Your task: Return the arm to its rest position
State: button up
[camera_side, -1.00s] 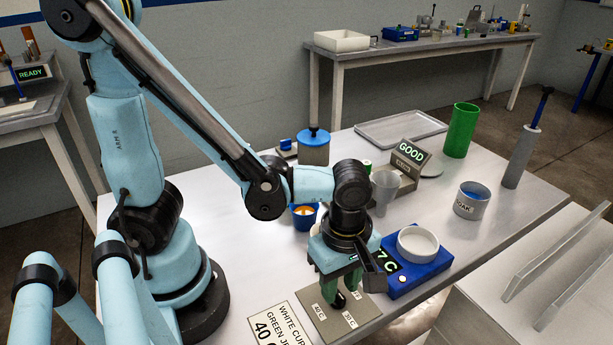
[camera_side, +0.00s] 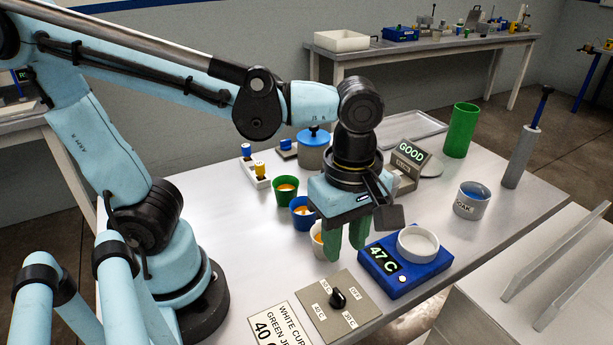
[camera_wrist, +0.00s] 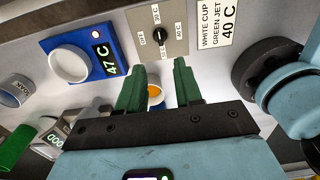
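A blue heater unit (camera_side: 420,272) carries a white dish (camera_side: 418,245) and reads 47 C. A sign (camera_side: 278,325) reads WHITE CUP, GREEN JET, 40 C.
A white cup (camera_side: 317,241), a blue cup (camera_side: 302,208) and a green cup (camera_side: 286,185) with orange contents stand behind my gripper. The GOOD display (camera_side: 410,152), SOAK pot (camera_side: 472,200) and green cylinder (camera_side: 460,130) stand right. Bare tabletop lies left of the cups.

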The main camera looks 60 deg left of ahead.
dwell(0.4)
jog(key=w+a+m+t, duration=0.2)
jog(key=a+m, duration=0.4)
jog(key=m, duration=0.3)
jog(key=w+a+m+t, duration=0.3)
jog(key=a+m+t, duration=0.2)
jog(key=m, duration=0.4)
jog(key=shift+w+a+r, duration=0.2)
jog(key=shift+a+r, duration=0.1)
jog(key=shift+a, duration=0.2)
